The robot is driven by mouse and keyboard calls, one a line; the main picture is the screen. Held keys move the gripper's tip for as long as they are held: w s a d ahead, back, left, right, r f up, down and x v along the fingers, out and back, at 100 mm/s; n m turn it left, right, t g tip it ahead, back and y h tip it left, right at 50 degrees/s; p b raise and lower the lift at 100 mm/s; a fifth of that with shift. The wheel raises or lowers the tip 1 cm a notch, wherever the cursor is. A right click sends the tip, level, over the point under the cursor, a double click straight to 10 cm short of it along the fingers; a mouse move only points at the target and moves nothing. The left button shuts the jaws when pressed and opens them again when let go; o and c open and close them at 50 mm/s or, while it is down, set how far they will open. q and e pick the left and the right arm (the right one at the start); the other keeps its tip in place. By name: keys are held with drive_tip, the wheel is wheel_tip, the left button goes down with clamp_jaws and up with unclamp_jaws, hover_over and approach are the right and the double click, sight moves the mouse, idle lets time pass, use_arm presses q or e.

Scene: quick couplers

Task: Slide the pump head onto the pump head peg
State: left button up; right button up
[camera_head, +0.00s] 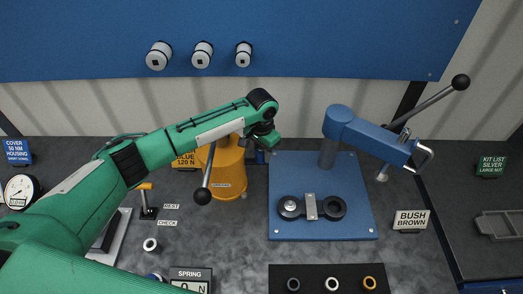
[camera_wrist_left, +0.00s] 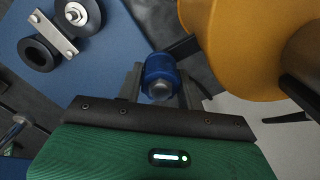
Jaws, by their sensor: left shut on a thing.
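My left gripper (camera_head: 264,143) reaches in from the left and is beside the orange canister, near the back left corner of the blue press base. In the left wrist view its two fingers (camera_wrist_left: 160,95) are closed on a short blue cylinder with a grey end (camera_wrist_left: 160,72), which I take to be the pump head. In the head view only a small bit of blue shows under the gripper (camera_head: 260,157). I cannot pick out the pump head peg for certain. My right gripper is not in view.
The orange canister (camera_head: 228,172) has a black-knobbed lever (camera_head: 203,194) in front. The blue press (camera_head: 352,128) overhangs its base (camera_head: 290,225), which carries two dark rings under a metal strap (camera_head: 310,206). A black strip (camera_head: 312,276) holds several rings. White rollers (camera_head: 201,55) hang on the back panel.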

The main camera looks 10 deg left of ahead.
sight(262, 150)
use_arm(q)
drive_tip(key=o, duration=0.9)
drive_tip(key=shift+f, duration=0.1)
wheel_tip(262, 150, up, 14)
drive_tip(key=b, duration=0.4)
drive_tip(key=shift+f+b, duration=0.1)
drive_tip(key=shift+b, duration=0.2)
drive_tip(key=shift+f, duration=0.1)
